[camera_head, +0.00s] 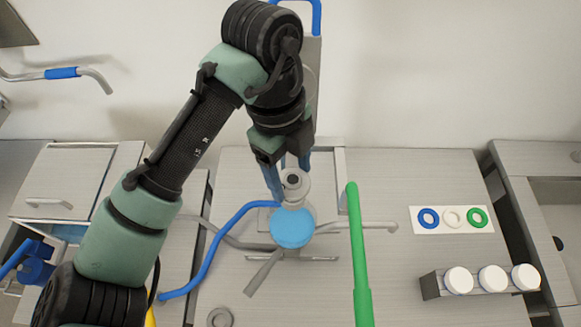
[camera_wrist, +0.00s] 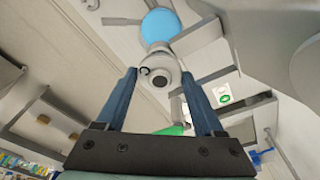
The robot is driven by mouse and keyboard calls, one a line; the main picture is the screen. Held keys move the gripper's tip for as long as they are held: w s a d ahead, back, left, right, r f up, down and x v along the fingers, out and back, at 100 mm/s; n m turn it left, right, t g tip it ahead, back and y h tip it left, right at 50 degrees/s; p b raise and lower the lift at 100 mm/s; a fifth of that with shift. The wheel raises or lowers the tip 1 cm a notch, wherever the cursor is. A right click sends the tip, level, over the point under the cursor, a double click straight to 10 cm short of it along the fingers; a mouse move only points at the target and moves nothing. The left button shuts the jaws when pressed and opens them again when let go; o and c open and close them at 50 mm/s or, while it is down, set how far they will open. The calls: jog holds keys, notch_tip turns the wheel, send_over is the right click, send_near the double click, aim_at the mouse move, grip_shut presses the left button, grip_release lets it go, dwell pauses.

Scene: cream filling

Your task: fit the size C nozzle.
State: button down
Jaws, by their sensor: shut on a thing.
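My gripper (camera_head: 289,184) is shut on a pale grey round nozzle with a dark central hole (camera_head: 293,181). In the wrist view the nozzle (camera_wrist: 160,70) sits between my two blue fingertips, and a dark C-like mark shows on its face. The disc also shows beyond the nozzle in the wrist view (camera_wrist: 161,24). I cannot tell whether the nozzle touches the fixture under it.
A blue bent bar (camera_head: 212,258) is left of the disc, a green bar (camera_head: 358,255) right. A white plate (camera_head: 465,230) bears blue, white and green rings. A grey rack (camera_head: 431,287) holds three white round pieces. A grey ring (camera_head: 220,317) lies at front left.

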jog(key=shift+f, duration=0.3)
dwell(0.4)
jog(key=shift+f+b, duration=0.8)
jog(key=shift+f, duration=0.15)
jog(key=shift+f, duration=0.2)
dwell(0.3)
grip_release()
notch_tip(320, 180, up, 7)
jog(key=p, duration=0.7)
jog(key=shift+r, duration=0.15)
dwell(0.4)
